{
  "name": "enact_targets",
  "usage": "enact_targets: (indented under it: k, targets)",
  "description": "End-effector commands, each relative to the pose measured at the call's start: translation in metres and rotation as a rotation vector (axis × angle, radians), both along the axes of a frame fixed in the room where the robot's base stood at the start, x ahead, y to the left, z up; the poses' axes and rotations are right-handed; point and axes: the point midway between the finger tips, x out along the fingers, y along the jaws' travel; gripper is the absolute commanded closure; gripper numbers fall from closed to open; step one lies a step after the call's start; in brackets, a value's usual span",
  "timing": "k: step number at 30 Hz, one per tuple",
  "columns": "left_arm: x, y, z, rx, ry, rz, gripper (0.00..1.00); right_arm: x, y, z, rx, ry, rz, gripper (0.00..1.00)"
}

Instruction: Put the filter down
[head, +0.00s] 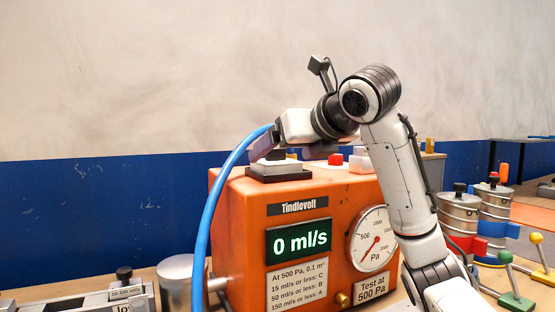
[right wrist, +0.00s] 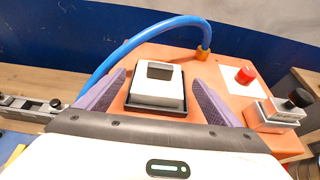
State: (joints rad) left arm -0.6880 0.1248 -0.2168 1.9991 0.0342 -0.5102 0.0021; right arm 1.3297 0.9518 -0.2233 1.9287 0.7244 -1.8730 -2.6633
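A white block with a dark grey top (right wrist: 157,86), which seems to be the filter, sits in a black tray (right wrist: 155,106) on top of the orange tester (head: 240,215). In the head view the block (head: 270,163) is partly covered by my right gripper (head: 265,147). In the right wrist view the purple fingers of my right gripper (right wrist: 158,76) stand apart on both sides of the block, with orange showing between finger and block. They look open and not touching it. My left gripper is not in view.
A blue hose (head: 207,215) arches beside the tester. A red button (right wrist: 245,75) and a white block with a black knob (right wrist: 279,111) stand right of the gripper. The display (head: 298,243) reads 0 ml/s. Metal canisters (head: 495,208) stand at the right.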

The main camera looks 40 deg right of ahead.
Motion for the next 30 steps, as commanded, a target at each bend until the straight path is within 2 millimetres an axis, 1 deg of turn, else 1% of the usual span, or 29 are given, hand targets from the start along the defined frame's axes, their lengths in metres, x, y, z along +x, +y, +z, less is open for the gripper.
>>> enact_targets:
  k: [1, 6, 9, 12, 16, 30]
  targets:
    - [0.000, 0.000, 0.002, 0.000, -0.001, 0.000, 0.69, -0.012, 0.003, 0.008, -0.004, -0.007, -0.001, 0.14]
    - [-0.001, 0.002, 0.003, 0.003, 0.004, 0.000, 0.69, -0.042, 0.012, 0.022, -0.003, -0.008, -0.003, 0.14]
    - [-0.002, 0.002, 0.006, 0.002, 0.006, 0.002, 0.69, -0.054, 0.015, 0.028, -0.003, -0.009, -0.005, 0.14]
    - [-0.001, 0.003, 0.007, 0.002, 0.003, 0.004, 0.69, -0.061, 0.017, 0.031, -0.001, -0.008, -0.005, 0.14]
    - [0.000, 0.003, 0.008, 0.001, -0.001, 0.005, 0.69, -0.064, 0.019, 0.031, -0.001, -0.006, -0.005, 0.14]
    - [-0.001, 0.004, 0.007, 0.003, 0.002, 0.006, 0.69, -0.064, 0.019, 0.031, 0.001, -0.006, -0.004, 0.14]
